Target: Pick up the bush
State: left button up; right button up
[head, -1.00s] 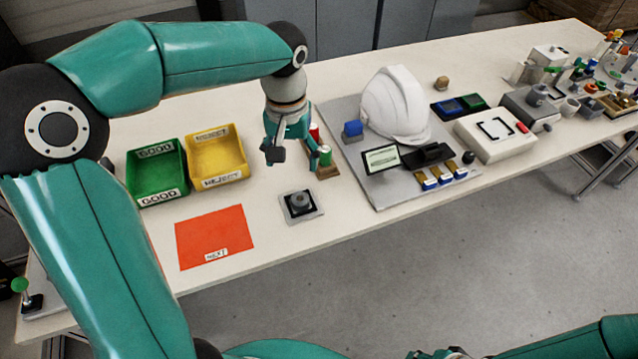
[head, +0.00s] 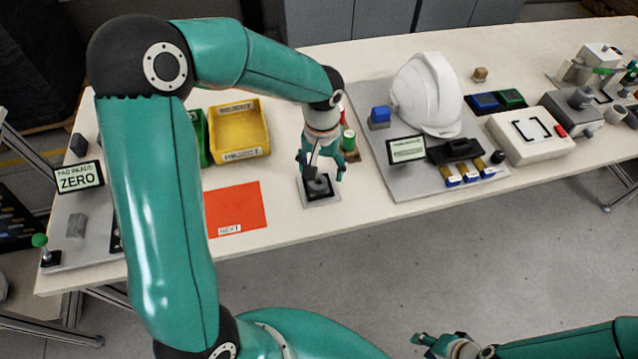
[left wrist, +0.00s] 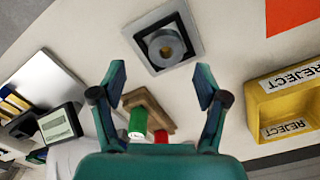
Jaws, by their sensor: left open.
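The bush is a grey ring (left wrist: 167,47) with a central hole. It sits on a dark square in a light grey plate (left wrist: 192,21). In the head view the bush (head: 319,186) is partly hidden by my left gripper (head: 323,173). That gripper is over the bush, pointing down, with its fingers apart and nothing between them. In the left wrist view the bush lies ahead of the open fingertips (left wrist: 160,80), apart from them. My right gripper (head: 425,342) is at the bottom edge of the head view, away from the table, its jaws unclear.
A wooden stand with red and green cylinders (head: 348,140) is close behind my left gripper. A yellow reject bin (head: 240,133) and an orange mat (head: 236,208) lie to the left. A grey board (head: 375,150) with a white helmet (head: 427,92) lies to the right.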

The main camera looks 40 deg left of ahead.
aim_at(319, 178)
pick_arm(q)
jog(key=f, duration=0.3)
jog(key=f+p, duration=0.1)
jog(key=f, duration=0.1)
jog(key=shift+a, duration=0.4)
jog(key=c, duration=1.3)
jog(key=shift+r, duration=0.15)
